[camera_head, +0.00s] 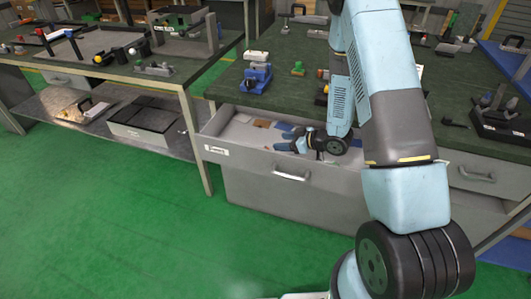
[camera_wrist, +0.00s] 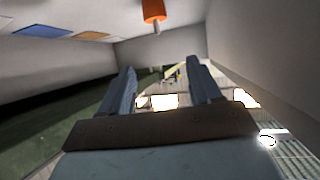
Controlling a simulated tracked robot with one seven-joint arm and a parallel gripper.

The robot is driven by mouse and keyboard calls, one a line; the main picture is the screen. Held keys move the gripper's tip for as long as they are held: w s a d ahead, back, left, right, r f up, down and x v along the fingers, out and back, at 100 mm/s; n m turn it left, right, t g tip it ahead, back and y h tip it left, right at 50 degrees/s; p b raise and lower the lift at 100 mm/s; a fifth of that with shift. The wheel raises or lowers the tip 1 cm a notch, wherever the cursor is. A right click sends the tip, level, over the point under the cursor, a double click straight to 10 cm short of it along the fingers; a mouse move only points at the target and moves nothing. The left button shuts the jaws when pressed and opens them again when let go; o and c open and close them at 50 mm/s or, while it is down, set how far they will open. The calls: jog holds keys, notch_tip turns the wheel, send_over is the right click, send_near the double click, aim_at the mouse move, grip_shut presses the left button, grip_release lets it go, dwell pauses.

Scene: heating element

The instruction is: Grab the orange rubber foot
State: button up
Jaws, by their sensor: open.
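The orange rubber foot (camera_wrist: 153,11) shows at the top of the wrist view, cut by the frame edge. It is a short orange cylinder with a thin pale stem. My gripper (camera_wrist: 160,75) is open, its two fingers apart with nothing between them; the foot appears above and beyond the fingertips, apart from them. The foot cannot be made out in the head view.
The drawer walls (camera_wrist: 75,68) rise close around my gripper. A blue piece (camera_wrist: 42,31) and a tan piece (camera_wrist: 92,35) lie in the drawer. A blue vise (camera_head: 256,78) stands on the green bench top above. The green floor before the drawer is clear.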

notch_tip(320, 180, down, 3)
jog(key=shift+x, duration=3.7)
jog(key=shift+r, duration=0.1)
jog(key=c, duration=1)
